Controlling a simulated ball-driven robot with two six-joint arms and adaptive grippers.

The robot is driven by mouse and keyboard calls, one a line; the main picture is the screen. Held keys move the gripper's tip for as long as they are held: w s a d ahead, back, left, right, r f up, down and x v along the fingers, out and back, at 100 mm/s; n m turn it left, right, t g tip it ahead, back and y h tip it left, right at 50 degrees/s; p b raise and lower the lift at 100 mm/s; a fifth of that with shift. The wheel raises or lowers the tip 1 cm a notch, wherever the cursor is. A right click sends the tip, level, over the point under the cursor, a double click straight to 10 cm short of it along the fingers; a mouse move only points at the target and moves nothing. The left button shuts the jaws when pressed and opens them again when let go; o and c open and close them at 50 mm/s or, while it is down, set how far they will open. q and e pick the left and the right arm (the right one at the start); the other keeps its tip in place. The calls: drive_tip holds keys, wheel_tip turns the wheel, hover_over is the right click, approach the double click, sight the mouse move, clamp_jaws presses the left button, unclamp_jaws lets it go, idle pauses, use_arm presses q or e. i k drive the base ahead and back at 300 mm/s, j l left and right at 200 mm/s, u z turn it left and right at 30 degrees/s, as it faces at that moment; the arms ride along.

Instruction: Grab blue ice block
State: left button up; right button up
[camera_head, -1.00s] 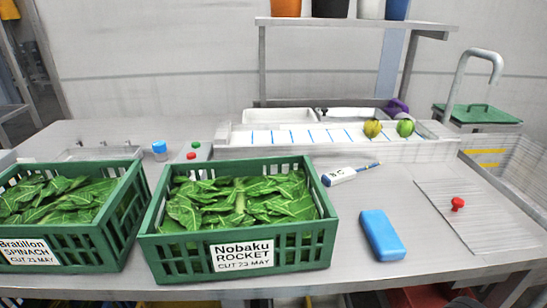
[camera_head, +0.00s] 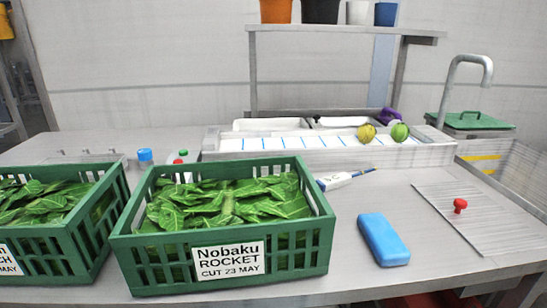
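The blue ice block (camera_head: 383,239) lies flat on the steel counter in the head view, right of the green rocket crate and left of the ribbed drainboard. It is fully visible and nothing touches it. Neither of my grippers shows in the view.
The rocket crate (camera_head: 318,252) stands left of the block, with the spinach crate (camera_head: 78,250) farther left. A white thermometer (camera_head: 336,181) lies behind the block. A red knob (camera_head: 460,205) sits on the drainboard (camera_head: 490,230) at right. The counter around the block is clear.

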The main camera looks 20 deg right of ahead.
sight(388, 248)
drive_tip(key=i+z, duration=0.1)
drive_tip(key=z, duration=0.25)
drive_tip(key=i+l+z, duration=0.1)
drive_tip(key=z, duration=0.25)
drive_tip(key=i+z, duration=0.15)
drive_tip(key=z, duration=0.15)
